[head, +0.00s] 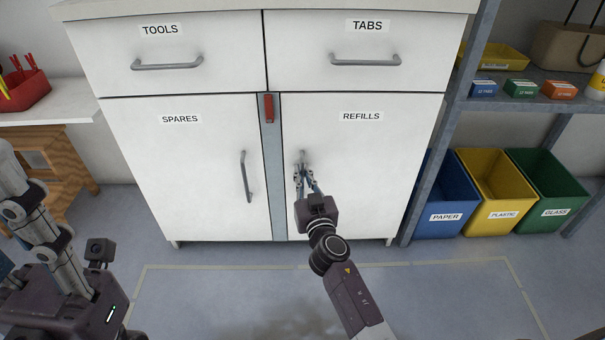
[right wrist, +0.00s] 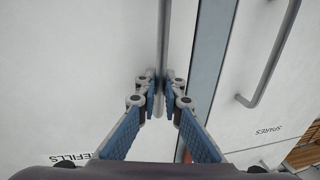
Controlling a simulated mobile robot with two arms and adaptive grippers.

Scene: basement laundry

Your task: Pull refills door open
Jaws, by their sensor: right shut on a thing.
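The white REFILLS door (head: 365,160) is the lower right door of the cabinet and looks shut, flush with the front. Its grey upright handle (head: 302,156) is near the door's left edge, its lower part hidden by the gripper. My right gripper (head: 305,178) is shut on this handle. In the right wrist view, the fingertips (right wrist: 160,102) close around the handle bar (right wrist: 164,45) from both sides. My left arm shows at the left of the head view, but its gripper is not in view.
The SPARES door (head: 200,165) is beside it, with TOOLS (head: 160,45) and TABS (head: 350,45) drawers above. A red piece (head: 268,108) sits on the strip between the doors. Blue (head: 445,205), yellow (head: 490,190) and green bins (head: 545,190) stand right. The floor in front is clear.

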